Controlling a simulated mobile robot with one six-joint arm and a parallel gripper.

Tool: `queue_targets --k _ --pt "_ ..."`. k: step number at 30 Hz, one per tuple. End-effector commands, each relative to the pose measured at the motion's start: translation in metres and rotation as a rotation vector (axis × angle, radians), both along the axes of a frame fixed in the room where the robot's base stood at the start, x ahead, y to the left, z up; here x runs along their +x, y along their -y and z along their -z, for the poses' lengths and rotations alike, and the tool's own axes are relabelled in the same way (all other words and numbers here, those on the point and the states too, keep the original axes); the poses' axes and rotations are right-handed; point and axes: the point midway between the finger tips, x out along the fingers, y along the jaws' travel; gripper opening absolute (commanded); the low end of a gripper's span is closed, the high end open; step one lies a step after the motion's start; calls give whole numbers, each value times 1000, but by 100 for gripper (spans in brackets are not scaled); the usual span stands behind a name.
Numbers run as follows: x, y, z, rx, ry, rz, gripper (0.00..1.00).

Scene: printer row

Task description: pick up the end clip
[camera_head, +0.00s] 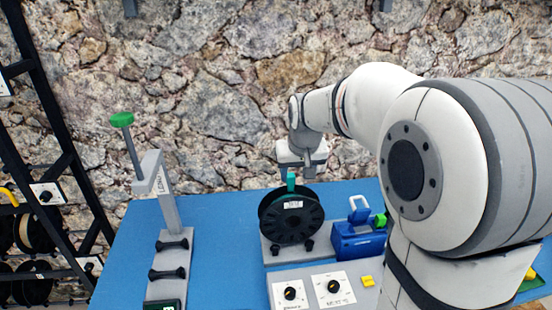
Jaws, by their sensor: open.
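A small teal piece (291,180), which looks like the end clip, sits at the top rim of a black spool (291,216) with a white label. The spool stands upright on a grey base on the blue table. My gripper (299,174) points down right at the teal piece and the top of the spool. It is open. The fingers are small in the picture, and I cannot tell whether they touch the teal piece.
A blue box (358,239) with a raised lever stands right of the spool. In front are a grey panel with two dials (333,288) and a yellow block (367,281). A grey lever stand (168,205) is at left. Blue table (225,235) lies bare between.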

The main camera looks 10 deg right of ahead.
Motion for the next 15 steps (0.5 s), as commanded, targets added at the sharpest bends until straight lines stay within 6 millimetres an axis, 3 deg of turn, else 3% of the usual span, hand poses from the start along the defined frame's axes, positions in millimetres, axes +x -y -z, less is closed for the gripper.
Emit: queue_targets --k 1,3,6,15 --pt "18 0 0 0 6 1 49" --pt "35 0 1 0 15 1 49" --pt "50 0 2 1 25 2 49" --pt "66 1 29 1 27 3 49"
